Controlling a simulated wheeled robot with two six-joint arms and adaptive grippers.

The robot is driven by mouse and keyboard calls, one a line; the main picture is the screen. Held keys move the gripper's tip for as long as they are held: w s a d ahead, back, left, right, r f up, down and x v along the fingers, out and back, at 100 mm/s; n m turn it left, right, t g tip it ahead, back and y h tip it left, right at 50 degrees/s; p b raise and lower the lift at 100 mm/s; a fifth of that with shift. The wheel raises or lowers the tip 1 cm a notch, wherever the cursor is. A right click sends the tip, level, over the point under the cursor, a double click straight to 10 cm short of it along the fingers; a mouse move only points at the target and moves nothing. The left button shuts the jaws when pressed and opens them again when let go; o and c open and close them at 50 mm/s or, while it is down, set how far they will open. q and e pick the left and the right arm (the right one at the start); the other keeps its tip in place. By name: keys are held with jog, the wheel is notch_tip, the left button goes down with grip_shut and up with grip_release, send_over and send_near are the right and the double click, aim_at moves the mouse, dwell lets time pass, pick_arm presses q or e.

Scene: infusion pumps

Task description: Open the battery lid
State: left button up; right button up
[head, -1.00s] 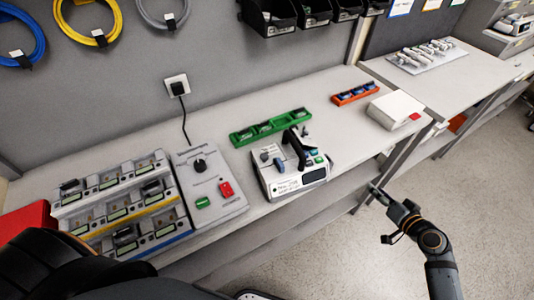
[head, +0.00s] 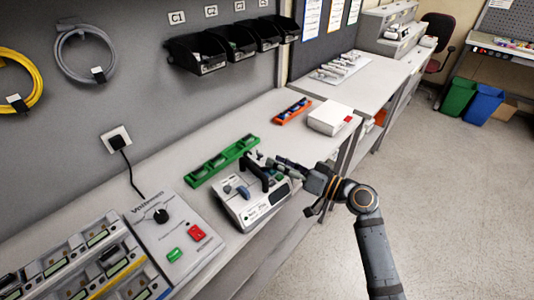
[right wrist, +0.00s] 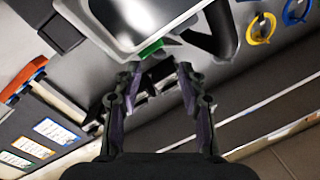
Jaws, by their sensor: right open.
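The white infusion pump (head: 240,206) stands on the bench in the head view, with a blue knob on top, a dark screen in front and a black handle (head: 258,177) rising from it. My right gripper (head: 274,163) is open and empty beside the pump's right side, close to the handle; contact cannot be told. In the right wrist view, the pump's pale casing (right wrist: 165,14) fills the top, beyond the open fingers (right wrist: 158,68), with a green part near the fingertips. I cannot pick out the battery lid. My left gripper is out of view.
A green rack (head: 222,162) lies behind the pump, and an orange rack (head: 292,111) and white box (head: 329,117) sit farther right. A control box (head: 176,238) and a battery charger (head: 85,262) stand at left. Open floor lies right of the bench.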

jog(key=p+x, duration=0.1)
jog(key=x, duration=0.3)
grip_shut()
